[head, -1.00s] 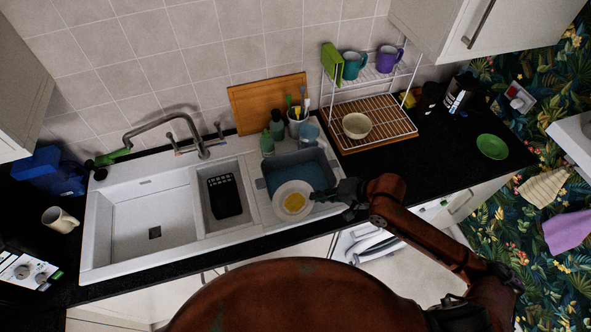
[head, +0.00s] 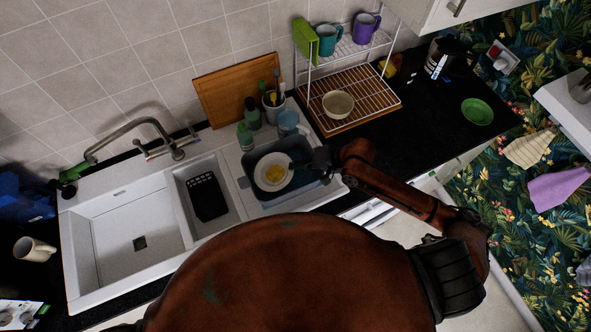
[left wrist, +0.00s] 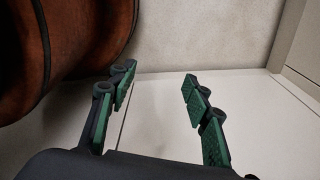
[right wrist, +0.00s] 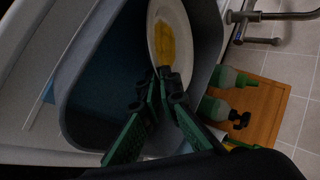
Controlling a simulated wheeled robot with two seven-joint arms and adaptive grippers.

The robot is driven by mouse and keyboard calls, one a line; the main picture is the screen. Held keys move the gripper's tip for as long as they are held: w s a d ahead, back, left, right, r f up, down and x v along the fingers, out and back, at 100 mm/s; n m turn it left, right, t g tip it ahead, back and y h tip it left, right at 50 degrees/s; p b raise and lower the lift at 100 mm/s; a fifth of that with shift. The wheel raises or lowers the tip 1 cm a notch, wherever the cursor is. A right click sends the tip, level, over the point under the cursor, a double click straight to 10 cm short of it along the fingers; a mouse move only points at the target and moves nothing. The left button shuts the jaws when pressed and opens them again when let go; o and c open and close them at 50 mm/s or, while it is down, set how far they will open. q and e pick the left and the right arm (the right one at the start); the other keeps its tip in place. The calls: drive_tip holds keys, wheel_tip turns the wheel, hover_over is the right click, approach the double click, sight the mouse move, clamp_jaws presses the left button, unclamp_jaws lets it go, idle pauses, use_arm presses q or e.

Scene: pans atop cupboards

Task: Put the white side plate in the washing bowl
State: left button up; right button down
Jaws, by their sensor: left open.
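The white side plate (head: 273,172) has a yellow smear in its middle. It is tilted over the grey washing bowl (head: 302,178) on the sink's draining side, at least partly within its rim. My right gripper (right wrist: 165,82) is shut on the plate's edge, between the bowl's walls in the right wrist view, where the plate (right wrist: 170,30) and the bowl (right wrist: 95,115) both show. Whether the plate touches the bowl is unclear. My left gripper (left wrist: 155,80) is open and empty, facing pale cupboard fronts.
Bottles (head: 252,115) and a utensil pot (head: 273,106) stand behind the bowl. A wire rack (head: 358,100) with a cream bowl (head: 338,104) is to its right. The tap (head: 135,130) and sink (head: 130,225) are left. The counter near the green plate (head: 477,111) is mostly clear.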

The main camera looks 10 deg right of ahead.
wheel_tip(320, 180, down, 4)
drive_tip(key=shift+r, duration=0.15)
drive_tip(key=c, duration=2.5)
unclamp_jaws()
drive_tip(key=shift+c, duration=0.2)
use_arm(q)
drive_tip(key=shift+w+r, duration=0.2)
drive_tip(key=shift+w, duration=0.35)
use_arm(e)
drive_tip(key=o, duration=0.4)
drive_tip(key=shift+d, duration=0.1)
use_arm(q)
drive_tip(key=shift+f+b, duration=0.3)
drive_tip(key=shift+f, duration=0.1)
use_arm(e)
drive_tip(key=v, duration=1.2)
